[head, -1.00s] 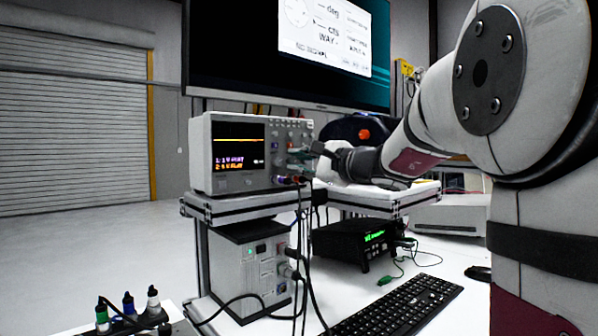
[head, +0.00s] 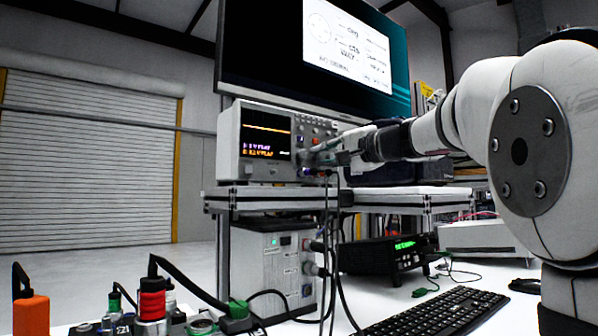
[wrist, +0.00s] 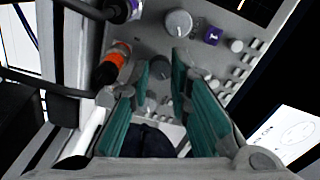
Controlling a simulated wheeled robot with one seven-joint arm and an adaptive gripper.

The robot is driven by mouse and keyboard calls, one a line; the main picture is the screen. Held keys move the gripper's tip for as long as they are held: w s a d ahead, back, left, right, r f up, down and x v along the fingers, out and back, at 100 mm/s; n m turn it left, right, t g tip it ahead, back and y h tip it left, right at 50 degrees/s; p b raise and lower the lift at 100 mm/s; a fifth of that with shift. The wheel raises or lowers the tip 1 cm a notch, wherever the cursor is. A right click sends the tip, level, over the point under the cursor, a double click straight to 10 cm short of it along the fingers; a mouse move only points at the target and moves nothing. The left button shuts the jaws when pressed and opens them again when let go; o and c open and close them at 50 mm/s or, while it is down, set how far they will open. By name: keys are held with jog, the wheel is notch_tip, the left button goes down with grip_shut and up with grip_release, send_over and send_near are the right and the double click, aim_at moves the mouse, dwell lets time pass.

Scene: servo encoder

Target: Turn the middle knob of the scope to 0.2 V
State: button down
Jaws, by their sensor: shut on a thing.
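The scope (head: 229,152) stands on a raised shelf in the head view, its lit screen (head: 266,138) facing me with coloured traces and small text that I cannot read surely. My gripper (head: 313,157) reaches in from the right to the lower part of the control panel. In the wrist view, my gripper (wrist: 162,64) has its two green fingers at the panel, shut on a dark grey knob (wrist: 160,69) between the tips. Another grey knob (wrist: 179,22) sits above it, clear of the fingers. The knob's pointer and setting cannot be made out.
An orange-and-black plug (wrist: 113,62) with a cable is left of the fingers. A purple button (wrist: 212,36) and several small buttons are to the right. Below the shelf (head: 262,197) are a power supply (head: 270,266), a black instrument (head: 385,256) and a keyboard (head: 440,316).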

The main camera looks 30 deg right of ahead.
jog(key=shift+f+n+b, duration=0.1)
jog(key=shift+n+b, duration=0.5)
jog(key=c, duration=1.5)
grip_release()
jog(key=shift+o, duration=0.2)
jog(key=s+d, duration=0.1)
jog(key=s, duration=0.7)
jog(key=shift+d, duration=0.2)
jog(key=shift+w+r, duration=0.1)
jog(key=shift+r, duration=0.1)
